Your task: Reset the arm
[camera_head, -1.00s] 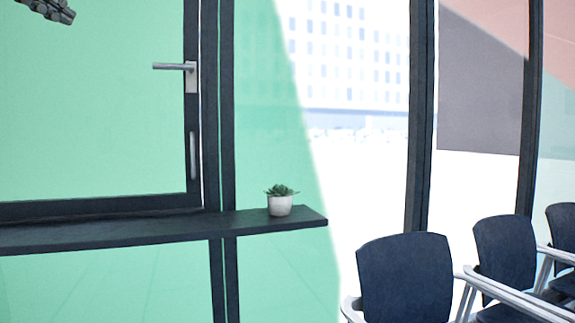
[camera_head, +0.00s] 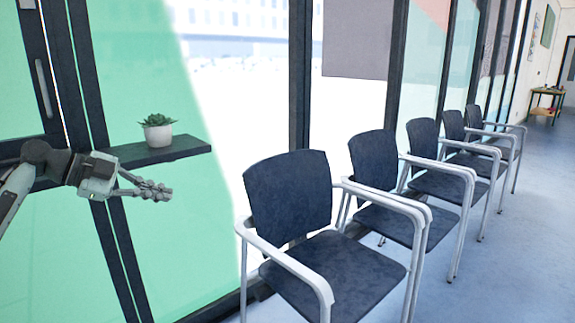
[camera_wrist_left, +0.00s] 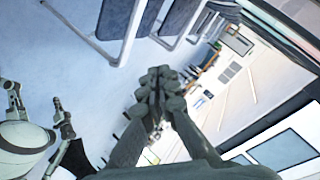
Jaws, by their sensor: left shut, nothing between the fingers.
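My left gripper (camera_head: 160,190) comes in from the left in the head view. Its arm reaches across in front of the dark shelf, below the small potted plant (camera_head: 157,131). The fingers point right and are shut together, with nothing held. In the left wrist view the same gripper (camera_wrist_left: 158,84) shows its fingers meeting, with floor and room behind. Parts of my own body show at the lower left of that view.
The dark shelf (camera_head: 165,151) runs along the green-tinted glass wall. A row of dark-blue chairs (camera_head: 290,190) with pale metal armrests stands along the glass, receding right. A small table (camera_head: 546,100) is far back. The blue-grey floor (camera_head: 510,270) at the right is clear.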

